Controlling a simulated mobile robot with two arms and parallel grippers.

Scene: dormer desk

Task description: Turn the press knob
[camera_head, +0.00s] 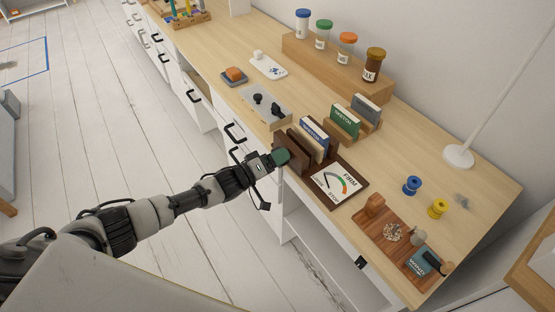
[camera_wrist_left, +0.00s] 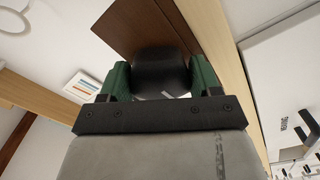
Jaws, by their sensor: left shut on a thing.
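The press (camera_head: 322,198) is a dark brown wooden frame at the front of the desk, with upright boards around a blue book (camera_head: 315,136). A dial card (camera_head: 334,183) marked FIRM and STOP, with a pointer, lies on its base. My left gripper (camera_head: 282,157) is at the front end of the press. In the left wrist view a black knob (camera_wrist_left: 160,72) sits between its green fingers, against the brown wood (camera_wrist_left: 145,28). The gripper is shut on this knob. The head view hides the knob behind the gripper. My right gripper is not in view.
A bookend with green and grey books (camera_head: 343,122) stands behind the press. A wooden board (camera_head: 373,222) with small items is at its right, near blue (camera_head: 412,185) and yellow (camera_head: 437,208) spools. A tray with black knobs (camera_head: 250,92) is at its left. Drawer handles (camera_head: 235,133) protrude below.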

